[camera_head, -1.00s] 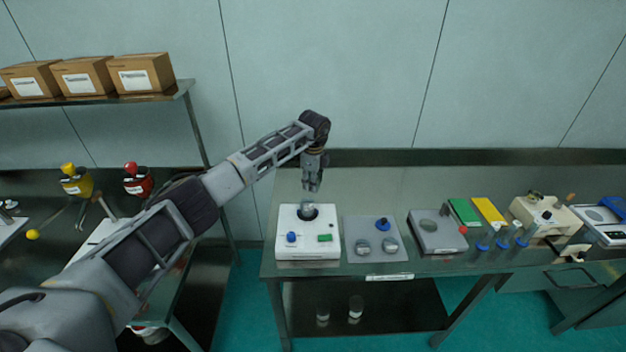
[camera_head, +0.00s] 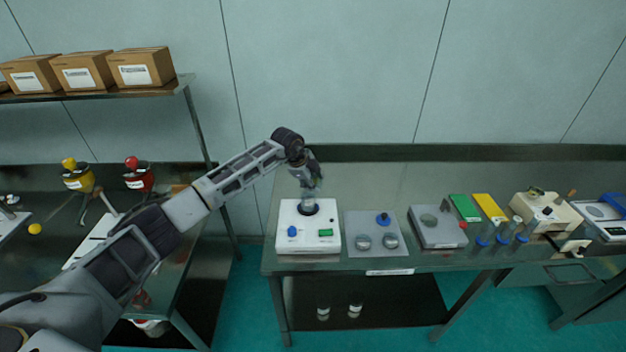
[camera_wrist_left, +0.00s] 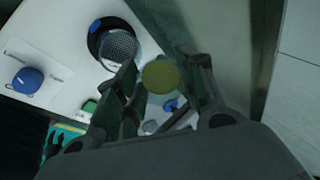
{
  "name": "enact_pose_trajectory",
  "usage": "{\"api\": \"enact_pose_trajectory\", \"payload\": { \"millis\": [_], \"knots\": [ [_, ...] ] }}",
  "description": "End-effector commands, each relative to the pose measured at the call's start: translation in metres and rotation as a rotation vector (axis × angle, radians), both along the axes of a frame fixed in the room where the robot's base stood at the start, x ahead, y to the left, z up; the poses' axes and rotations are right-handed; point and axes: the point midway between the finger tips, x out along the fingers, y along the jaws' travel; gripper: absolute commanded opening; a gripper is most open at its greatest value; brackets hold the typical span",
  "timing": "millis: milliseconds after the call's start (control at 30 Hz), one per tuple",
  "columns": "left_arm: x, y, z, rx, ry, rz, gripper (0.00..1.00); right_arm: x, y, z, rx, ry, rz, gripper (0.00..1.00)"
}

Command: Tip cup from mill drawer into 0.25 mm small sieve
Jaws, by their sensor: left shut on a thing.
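My left gripper (camera_head: 311,188) is over the white sieve shaker (camera_head: 308,240) in the head view, with the hand slightly tilted. In the left wrist view its fingers (camera_wrist_left: 168,95) are shut on a small cup (camera_wrist_left: 160,77). The cup's round olive-yellow contents or top face the camera; its walls are mostly hidden between the fingers. The small sieve (camera_wrist_left: 118,46) shows as a round grey mesh in a dark ring on the white shaker, beside the cup in that view. In the head view the gripper partly covers the dark ring. My right gripper is not in view.
Right of the shaker, a grey mat (camera_head: 354,250) holds two round pieces and a blue-knobbed part. A grey device (camera_head: 440,238), green and yellow boxes, blue-based tubes and a beige machine (camera_head: 545,212) stand further right. The bench behind them is clear.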

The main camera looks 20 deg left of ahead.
Motion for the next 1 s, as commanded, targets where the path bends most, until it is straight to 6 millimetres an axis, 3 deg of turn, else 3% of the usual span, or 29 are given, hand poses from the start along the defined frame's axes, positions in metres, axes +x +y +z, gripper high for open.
{"api": "enact_pose_trajectory", "payload": {
  "millis": [1000],
  "knots": [
    [-0.005,0.004,-0.014,-0.298,-0.305,0.000,0.17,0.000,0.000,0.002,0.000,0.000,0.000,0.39]
  ]
}}
